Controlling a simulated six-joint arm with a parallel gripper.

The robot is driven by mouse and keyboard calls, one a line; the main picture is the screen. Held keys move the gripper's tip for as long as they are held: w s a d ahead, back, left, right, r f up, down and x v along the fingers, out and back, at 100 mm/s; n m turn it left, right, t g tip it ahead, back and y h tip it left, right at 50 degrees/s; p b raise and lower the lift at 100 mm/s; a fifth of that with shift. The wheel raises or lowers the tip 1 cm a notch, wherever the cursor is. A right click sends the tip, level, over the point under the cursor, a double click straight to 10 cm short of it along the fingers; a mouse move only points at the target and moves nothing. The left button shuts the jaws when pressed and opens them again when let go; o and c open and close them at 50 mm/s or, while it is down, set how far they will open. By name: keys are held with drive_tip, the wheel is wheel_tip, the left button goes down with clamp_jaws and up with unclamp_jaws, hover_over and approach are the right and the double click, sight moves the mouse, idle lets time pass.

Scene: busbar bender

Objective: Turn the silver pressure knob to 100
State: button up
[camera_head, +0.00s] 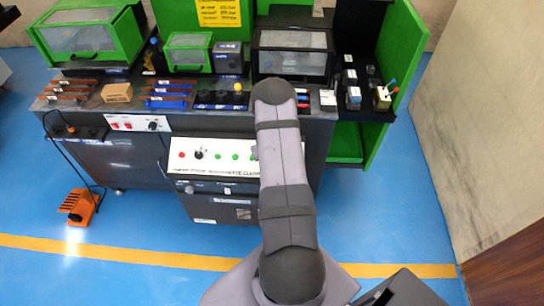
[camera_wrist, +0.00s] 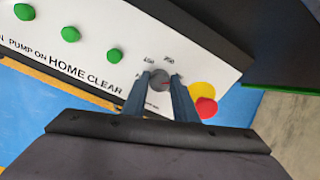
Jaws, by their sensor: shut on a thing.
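The silver pressure knob (camera_wrist: 160,80) shows in the wrist view as a round grey knob on the right part of a white control panel (camera_wrist: 100,70). Small printed numbers stand around its far side, and a thin reddish mark shows on its face. My gripper (camera_wrist: 160,88) has its two dark fingers on either side of the knob, shut on it. The knob's near side and part of its scale are hidden by the fingers. In the head view my arm covers the knob and the gripper; the white panel (camera_head: 225,170) shows to the left of the arm.
Beside the knob on the right sit a yellow disc (camera_wrist: 203,90) and a red button (camera_wrist: 206,107), close to my right finger. Several green buttons (camera_wrist: 70,34) line the panel to the left. A bench with green-framed machines (camera_head: 90,35) stands behind the panel.

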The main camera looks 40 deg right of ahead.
drive_tip(key=n, duration=0.9)
drive_tip(key=shift+a, duration=0.1)
drive_tip(key=n, duration=0.4)
drive_tip(key=shift+h, duration=0.3)
drive_tip(key=n, duration=0.5)
drive_tip(key=shift+s+a+f+b, duration=0.1)
drive_tip(key=shift+b, duration=0.3)
drive_tip(key=n, duration=0.4)
drive_tip(key=shift+n+t, duration=0.3)
drive_tip(key=n, duration=0.4)
drive_tip(key=shift+s+n+b, duration=0.1)
drive_tip(key=shift+n+b, duration=0.2)
drive_tip(key=shift+b, duration=0.05)
drive_tip(key=n, duration=0.4)
drive_tip(key=shift+n, duration=0.3)
drive_tip(key=shift+s+n, duration=0.1)
drive_tip(key=shift+n, duration=1.7)
drive_tip(key=shift+t, duration=0.3)
